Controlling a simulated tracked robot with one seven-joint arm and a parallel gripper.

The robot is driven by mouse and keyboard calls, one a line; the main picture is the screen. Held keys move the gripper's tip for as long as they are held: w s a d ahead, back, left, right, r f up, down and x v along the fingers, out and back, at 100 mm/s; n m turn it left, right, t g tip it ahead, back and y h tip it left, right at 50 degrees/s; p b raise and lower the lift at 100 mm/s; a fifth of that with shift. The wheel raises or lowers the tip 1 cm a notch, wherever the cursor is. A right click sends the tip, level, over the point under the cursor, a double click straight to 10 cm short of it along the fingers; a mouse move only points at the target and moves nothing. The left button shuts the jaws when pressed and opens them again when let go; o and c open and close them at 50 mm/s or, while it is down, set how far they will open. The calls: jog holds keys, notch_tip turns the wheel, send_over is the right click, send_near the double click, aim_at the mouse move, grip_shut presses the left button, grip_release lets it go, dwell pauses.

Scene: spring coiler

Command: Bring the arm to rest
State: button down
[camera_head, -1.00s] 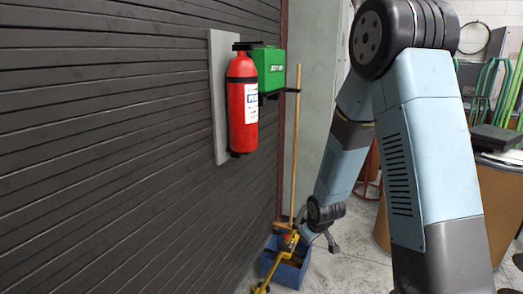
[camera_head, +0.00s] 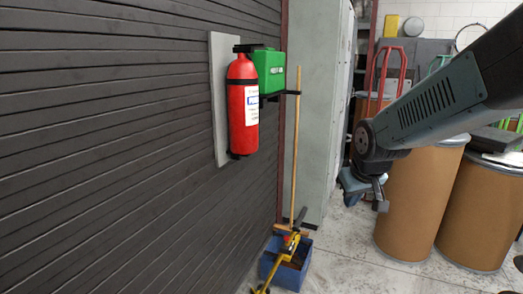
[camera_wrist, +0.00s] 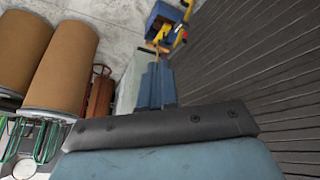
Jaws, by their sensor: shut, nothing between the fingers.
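My arm comes in from the right edge in the head view, its blue-grey link sloping down to a dark round joint near the middle right. My gripper (camera_head: 379,195) hangs below that joint, small and dark, in front of the brown drum on the left. It is shut, with nothing held. It hangs clear of the floor, to the right of the blue bin.
A red fire extinguisher (camera_head: 242,105) and a green box (camera_head: 269,70) hang on the dark slatted wall (camera_head: 110,150). A broom handle (camera_head: 296,150) rises by a blue bin (camera_head: 287,275) holding yellow tools. Brown drums (camera_head: 421,195) (camera_wrist: 62,65) stand right. Pale floor (camera_head: 345,255) is open between.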

jog(key=s+r+m, duration=0.1)
jog(key=s+r, duration=0.3)
jog(key=s, duration=0.3)
jog(key=s+d+r+m, duration=0.1)
jog(key=s+r, duration=0.3)
jog(key=s, duration=0.3)
jog(key=shift+s+d+m, duration=0.15)
jog(key=shift+s+m, duration=0.05)
jog(key=shift+m, duration=0.1)
